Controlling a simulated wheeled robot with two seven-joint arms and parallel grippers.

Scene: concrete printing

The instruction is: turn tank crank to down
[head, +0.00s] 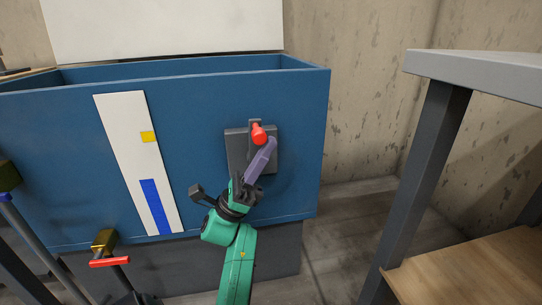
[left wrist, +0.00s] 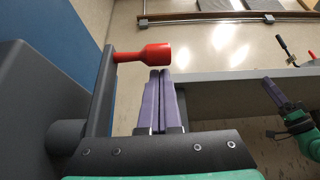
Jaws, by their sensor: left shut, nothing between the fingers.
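The tank (head: 205,105) is a blue open-topped box. Its crank is a dark lever on a grey plate (head: 236,148), with a red handle (head: 258,132) sticking out near the lever's upper end. In the left wrist view the dark lever (left wrist: 98,95) runs up from a round hub to the red handle (left wrist: 150,54). My left gripper (head: 273,142) is shut and empty, its purple fingertips just beside and below the red handle. The fingertips (left wrist: 160,72) also show in the left wrist view; whether they touch the handle is unclear. My right gripper (left wrist: 270,82) shows small at that view's right.
A white gauge strip (head: 125,125) on the tank front bears a yellow mark (head: 148,137) and a blue bar (head: 157,207). A grey-topped table (head: 480,68) with a wooden lower shelf stands at the right. A red-handled valve (head: 110,262) is at lower left. Floor is open between tank and table.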

